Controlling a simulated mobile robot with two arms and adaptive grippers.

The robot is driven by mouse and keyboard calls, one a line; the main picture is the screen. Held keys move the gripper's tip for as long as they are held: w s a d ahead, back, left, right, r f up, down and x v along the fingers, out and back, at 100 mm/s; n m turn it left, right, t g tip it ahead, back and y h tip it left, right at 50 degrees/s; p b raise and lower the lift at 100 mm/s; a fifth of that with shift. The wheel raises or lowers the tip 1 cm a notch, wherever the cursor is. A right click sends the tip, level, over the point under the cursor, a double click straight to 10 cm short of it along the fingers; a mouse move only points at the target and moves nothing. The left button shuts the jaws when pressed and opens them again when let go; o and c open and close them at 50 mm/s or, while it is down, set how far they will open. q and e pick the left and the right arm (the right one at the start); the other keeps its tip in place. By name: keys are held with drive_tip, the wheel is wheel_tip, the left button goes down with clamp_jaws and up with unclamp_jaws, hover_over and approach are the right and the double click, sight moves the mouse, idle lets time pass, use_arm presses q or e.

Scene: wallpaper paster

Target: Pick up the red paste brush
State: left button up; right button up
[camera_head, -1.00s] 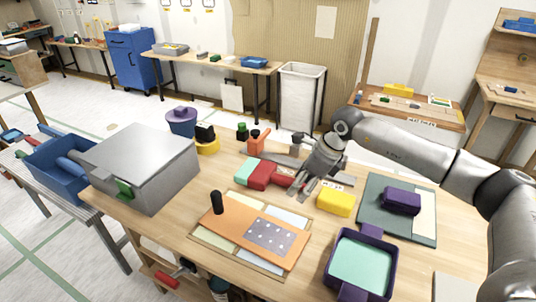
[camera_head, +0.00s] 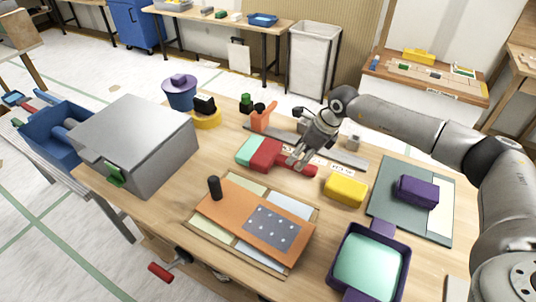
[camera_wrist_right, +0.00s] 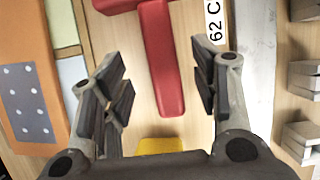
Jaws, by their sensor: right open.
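The red paste brush (camera_head: 266,156) lies flat on the wooden table, its mint-green bristle end to the left and its red handle pointing right. My right gripper (camera_head: 299,158) is open just above the handle. In the right wrist view the red handle (camera_wrist_right: 160,55) runs down between the two spread fingers of the right gripper (camera_wrist_right: 162,88), apart from both. The brush's wide part is cut off at the top of that view. My left gripper is not in view.
A yellow block (camera_head: 346,190) lies right of the handle. An orange board (camera_head: 246,222) with a black knob lies in front. A purple tray (camera_head: 364,262) with mint filling stands front right. A grey metal box (camera_head: 136,140) stands left. A grey strip lies behind the brush.

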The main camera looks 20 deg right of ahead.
sight(279, 159)
drive_tip(key=x, duration=0.4)
drive_tip(key=shift+d+f, duration=0.1)
drive_tip(key=shift+d, duration=0.05)
drive_tip(key=c, duration=1.1)
